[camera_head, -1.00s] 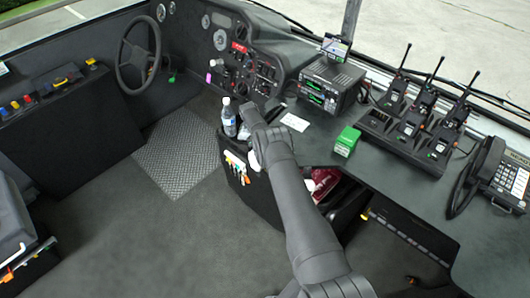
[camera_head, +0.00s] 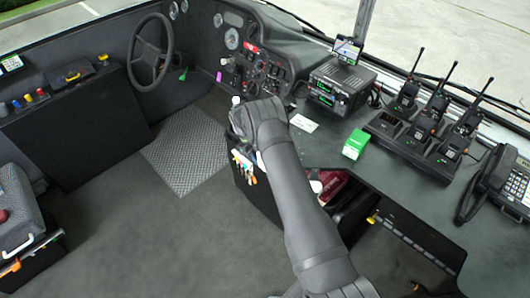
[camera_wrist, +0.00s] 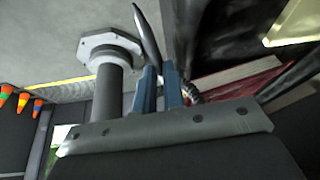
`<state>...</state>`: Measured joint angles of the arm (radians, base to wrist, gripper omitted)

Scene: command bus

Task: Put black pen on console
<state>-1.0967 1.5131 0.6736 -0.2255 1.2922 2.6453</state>
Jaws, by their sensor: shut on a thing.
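A slim dark pen (camera_wrist: 148,38) stands up out of my gripper (camera_wrist: 159,80) in the wrist view, tilted, with its lower part between the two blue-grey fingers. My gripper is shut on it. In the head view my arm hides the gripper and the pen. The wrist of my arm is over the left end of the dark console (camera_head: 340,165), near the rack of coloured pens or markers (camera_head: 244,166) on its side. I cannot tell how high the gripper is above the surface.
A bottle's white cap (camera_head: 236,100) shows just behind my wrist. A white card (camera_head: 303,123), a green box (camera_head: 356,144), a radio unit (camera_head: 340,85), a charger with several handheld radios (camera_head: 425,130) and a phone (camera_head: 505,185) stand on the console.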

